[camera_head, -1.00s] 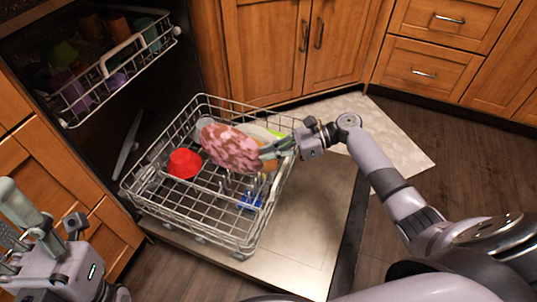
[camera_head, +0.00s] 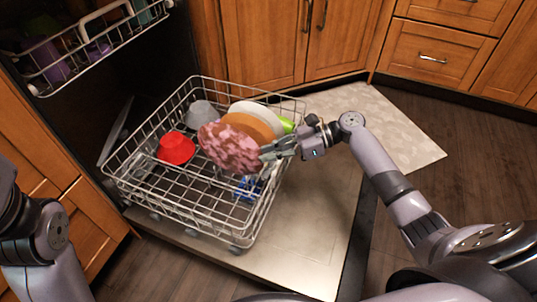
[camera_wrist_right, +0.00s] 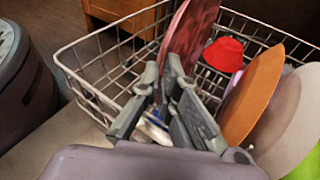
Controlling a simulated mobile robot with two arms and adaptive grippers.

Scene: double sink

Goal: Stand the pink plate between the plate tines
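The pink plate (camera_head: 230,147) is mottled pink and stands steeply tilted over the lower dishwasher rack (camera_head: 182,221). My right gripper (camera_head: 268,153) is shut on its near right edge. In the right wrist view the plate (camera_wrist_right: 190,32) rises from between the fingertips (camera_wrist_right: 165,72). The plate looks low in the rack, but its bottom edge and the tines under it are too unclear to tell contact. An orange plate (camera_head: 252,122) and a white plate (camera_head: 256,108) stand upright behind it. My left arm shows at the left edge; its gripper is out of view.
A red bowl (camera_head: 176,148) and a grey cup (camera_head: 201,113) are in the rack, left of the plates. A green item (camera_head: 287,124) is behind the white plate. A blue item (camera_head: 247,188) lies below the pink plate. The upper rack (camera_head: 92,45) is pulled out above left.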

